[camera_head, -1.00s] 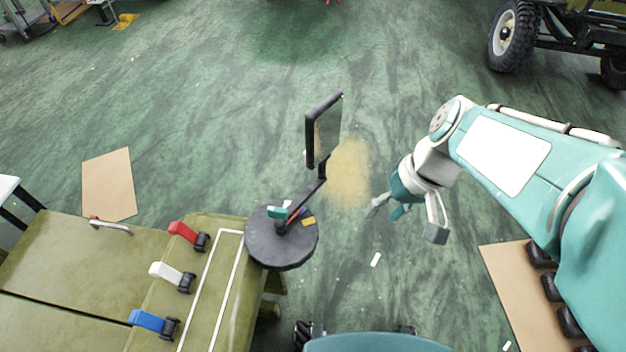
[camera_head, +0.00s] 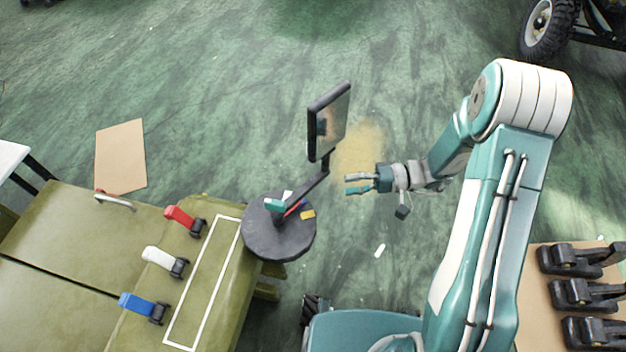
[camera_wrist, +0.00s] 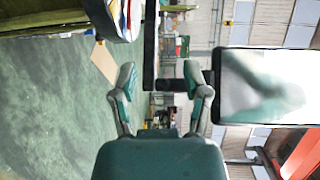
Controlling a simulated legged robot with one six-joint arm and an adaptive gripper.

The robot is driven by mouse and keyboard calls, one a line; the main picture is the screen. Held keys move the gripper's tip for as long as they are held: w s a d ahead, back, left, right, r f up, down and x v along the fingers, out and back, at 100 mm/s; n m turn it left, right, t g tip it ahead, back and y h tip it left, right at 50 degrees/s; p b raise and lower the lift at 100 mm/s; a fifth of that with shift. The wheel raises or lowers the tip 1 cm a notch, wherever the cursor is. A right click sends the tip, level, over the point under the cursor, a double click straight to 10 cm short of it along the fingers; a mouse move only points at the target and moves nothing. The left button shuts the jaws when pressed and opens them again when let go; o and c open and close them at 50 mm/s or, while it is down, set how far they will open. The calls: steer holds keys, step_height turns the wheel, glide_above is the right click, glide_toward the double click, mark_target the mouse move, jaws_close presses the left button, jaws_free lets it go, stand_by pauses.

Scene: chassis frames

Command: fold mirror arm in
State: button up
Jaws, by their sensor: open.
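The mirror (camera_head: 328,121) is a dark-framed rectangular panel on a thin black arm (camera_head: 312,185). The arm rises from a round dark disc (camera_head: 262,236) at the corner of the olive bench. My gripper (camera_head: 347,184) is right of the mirror arm, its fingers pointing left towards it, apart from it and empty. In the wrist view my gripper (camera_wrist: 158,78) has its fingers spread, with the black mirror arm (camera_wrist: 150,45) showing beyond and between them. The mirror panel (camera_wrist: 265,86) fills the right side there. Whether any finger touches the arm cannot be told.
The olive bench (camera_head: 60,240) carries a red lever (camera_head: 180,216), a white lever (camera_head: 160,259) and a blue lever (camera_head: 140,304). Black clamps (camera_head: 590,295) stand on a brown board at the right. A wheeled vehicle (camera_head: 545,25) is at the top right.

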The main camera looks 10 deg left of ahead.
mark_target(314, 187)
steer(key=shift+m+t+y, duration=0.4)
steer(key=shift+t+y, duration=0.1)
steer(key=shift+y, duration=0.2)
steer(key=a+f, duration=0.1)
steer(key=a, duration=0.2)
steer(key=a+f, duration=0.1)
steer(key=a, duration=0.6)
steer(key=shift+s+a+f, duration=0.15)
steer(key=shift+s+f, duration=0.05)
steer(key=shift+f, duration=0.2)
jaws_close()
